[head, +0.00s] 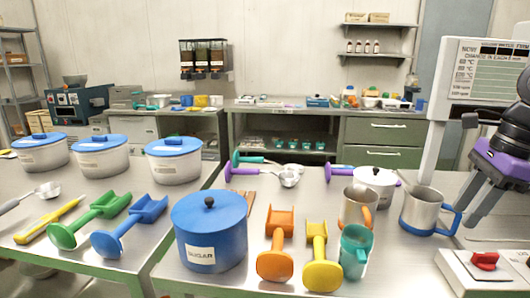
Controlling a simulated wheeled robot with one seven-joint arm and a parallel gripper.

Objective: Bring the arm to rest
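My gripper (468,210), dark with a purple band, hangs at the right edge of the head view. Its two grey fingers point down and look apart, with nothing seen between them. A steel mug with a blue handle (420,211) stands just left of the fingers. From this one view I cannot tell whether they touch it. Part of my arm is cut off by the right edge.
A control box with a red knob (485,261) sits below my gripper. Scoops lie between them.

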